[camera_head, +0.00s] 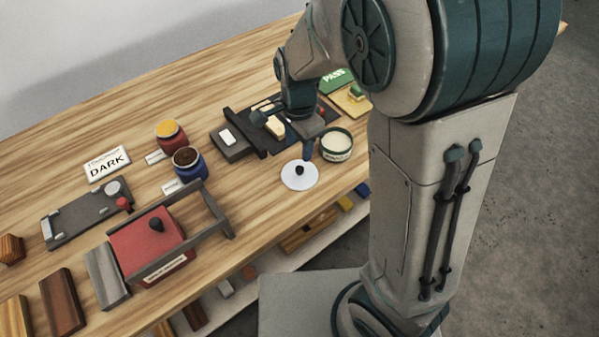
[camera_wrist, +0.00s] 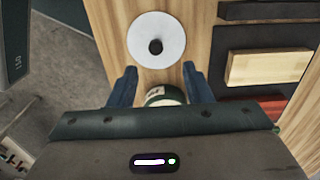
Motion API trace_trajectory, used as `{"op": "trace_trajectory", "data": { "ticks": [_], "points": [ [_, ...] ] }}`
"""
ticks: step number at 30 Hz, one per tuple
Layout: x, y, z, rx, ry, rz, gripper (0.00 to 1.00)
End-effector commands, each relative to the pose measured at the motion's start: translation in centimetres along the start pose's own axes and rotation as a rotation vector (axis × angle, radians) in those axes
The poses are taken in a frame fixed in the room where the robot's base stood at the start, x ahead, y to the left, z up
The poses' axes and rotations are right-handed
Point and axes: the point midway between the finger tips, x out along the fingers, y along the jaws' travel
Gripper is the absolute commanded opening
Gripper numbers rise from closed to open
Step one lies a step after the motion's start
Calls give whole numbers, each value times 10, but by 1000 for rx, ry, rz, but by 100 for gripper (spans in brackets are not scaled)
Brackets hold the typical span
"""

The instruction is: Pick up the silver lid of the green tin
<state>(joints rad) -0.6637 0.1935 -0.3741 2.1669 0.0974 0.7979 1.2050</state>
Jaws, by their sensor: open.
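The silver lid (camera_head: 299,175) is a pale flat disc with a black knob, lying on the wooden table near its front edge. It also shows in the wrist view (camera_wrist: 157,39), ahead of the fingertips. The green tin (camera_head: 336,144) stands open beside the lid, up and right of it, with pale contents. In the wrist view the tin (camera_wrist: 164,95) shows between my fingers, partly hidden by my gripper body. My gripper (camera_head: 308,148) is open and empty, close above the lid and tin. Its two blue fingers (camera_wrist: 158,85) are spread apart in the wrist view.
A red jar (camera_head: 170,135), a blue jar (camera_head: 187,165) and a red box (camera_head: 147,246) stand to the left. A green PASS sign (camera_head: 337,79) is at the back right. Bare table lies left of the lid.

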Motion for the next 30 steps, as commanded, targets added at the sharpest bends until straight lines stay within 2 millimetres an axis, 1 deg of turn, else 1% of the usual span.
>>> {"op": "trace_trajectory", "data": {
  "ticks": [1, 3, 8, 15, 18, 26, 27, 29, 30],
  "points": [
    [8, 0, 0, 1, -1, 2, 45],
    [15, 0, 0, 1, -1, 2, 45],
    [24, 2, 0, 0, 0, 1, 45],
    [59, 7, 2, 1, 0, 3, 45],
    [69, 7, 2, 1, 0, 2, 45],
    [72, 6, 2, 0, 1, -2, 45],
    [71, 6, 2, 0, 1, -2, 39],
    [71, 6, 2, 0, 1, -2, 23],
    [71, 6, 2, 0, 1, -2, 12]
  ]
}}
